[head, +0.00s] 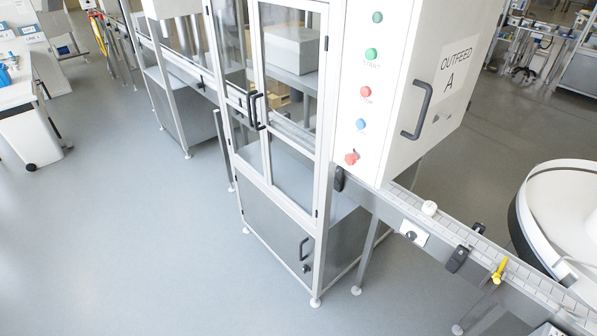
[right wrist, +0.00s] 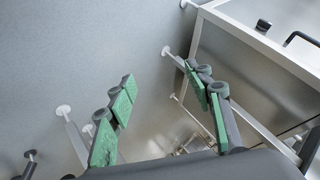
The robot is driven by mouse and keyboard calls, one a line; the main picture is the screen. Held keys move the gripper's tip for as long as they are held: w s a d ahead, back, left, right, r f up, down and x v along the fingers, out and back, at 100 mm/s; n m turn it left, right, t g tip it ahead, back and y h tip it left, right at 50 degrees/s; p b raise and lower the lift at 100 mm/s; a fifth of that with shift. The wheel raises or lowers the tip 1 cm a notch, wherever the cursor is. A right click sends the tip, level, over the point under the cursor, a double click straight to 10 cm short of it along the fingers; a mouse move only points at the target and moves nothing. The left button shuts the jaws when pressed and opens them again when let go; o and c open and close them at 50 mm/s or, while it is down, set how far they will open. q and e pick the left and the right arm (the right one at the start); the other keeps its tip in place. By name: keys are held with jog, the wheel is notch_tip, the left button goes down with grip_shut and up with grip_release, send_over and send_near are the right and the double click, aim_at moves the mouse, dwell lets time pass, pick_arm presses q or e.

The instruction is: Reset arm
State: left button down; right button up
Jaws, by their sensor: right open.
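My right gripper (right wrist: 165,115) shows in the right wrist view with its two green-padded fingers spread apart. It is open and nothing is between the fingers. It points down toward the grey floor and the lower metal frame (right wrist: 250,42) of the machine. Neither arm nor gripper shows in the head view. My left gripper is not in view.
A glass-doored cabinet (head: 244,121) with black handles stands mid-view beside the white box marked OUTFEED A (head: 453,70). A conveyor (head: 470,240) carries a small white round item (head: 429,208). A white round table (head: 565,215) is at right. Grey floor (head: 130,240) at left is clear.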

jog(key=s+d+f+n+g, duration=0.1)
jog(key=s+f+n+g, duration=0.2)
jog(key=s, duration=0.8)
jog(key=s+d+f+n+g, duration=0.2)
jog(key=s+f+n, duration=0.1)
jog(key=s, duration=0.9)
jog(key=s+d+f+n+g, duration=0.2)
jog(key=s+f+n+g, duration=0.1)
jog(key=s, duration=0.9)
notch_tip(320, 180, down, 2)
jog(key=shift+s+f+n+g, duration=0.1)
jog(key=shift+s+n+g, duration=0.15)
jog(key=shift+n, duration=0.25)
